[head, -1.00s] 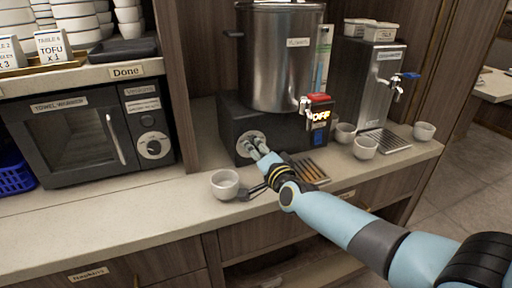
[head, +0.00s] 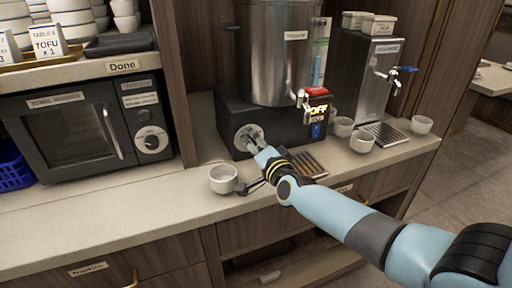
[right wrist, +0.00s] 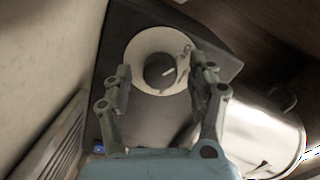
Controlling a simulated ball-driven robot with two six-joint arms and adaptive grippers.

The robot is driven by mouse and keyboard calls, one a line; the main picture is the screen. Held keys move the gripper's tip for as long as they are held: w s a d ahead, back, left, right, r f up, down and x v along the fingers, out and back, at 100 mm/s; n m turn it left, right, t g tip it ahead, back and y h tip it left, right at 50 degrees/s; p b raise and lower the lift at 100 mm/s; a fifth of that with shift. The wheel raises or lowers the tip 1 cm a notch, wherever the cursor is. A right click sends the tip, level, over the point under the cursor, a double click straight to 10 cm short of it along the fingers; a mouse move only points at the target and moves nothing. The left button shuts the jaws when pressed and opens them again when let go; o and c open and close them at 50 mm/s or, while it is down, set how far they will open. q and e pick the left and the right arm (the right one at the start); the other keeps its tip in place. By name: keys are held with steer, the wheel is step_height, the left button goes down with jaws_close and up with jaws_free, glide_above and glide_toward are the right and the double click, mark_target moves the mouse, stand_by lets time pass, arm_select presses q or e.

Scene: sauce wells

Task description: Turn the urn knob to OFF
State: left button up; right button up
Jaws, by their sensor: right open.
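The urn (head: 285,55) is a tall steel cylinder on a dark base (head: 285,125). Its round knob (head: 241,131), with a pale dial plate, is on the left of the base front. In the right wrist view the knob (right wrist: 160,70) shows as a dark centre with a light pointer mark inside a pale ring. My right gripper (head: 254,143) is at the knob in the head view. In the wrist view the gripper (right wrist: 159,85) is open, its fingers on either side of the knob's lower part; contact cannot be told. My left gripper is not in view.
A white cup (head: 223,179) stands on the counter left of my right forearm. Several cups, including one (head: 362,142), and a second dispenser (head: 365,75) stand at the right. A towel warmer (head: 75,130) is at the left.

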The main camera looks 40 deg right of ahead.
steer(key=v, duration=1.2)
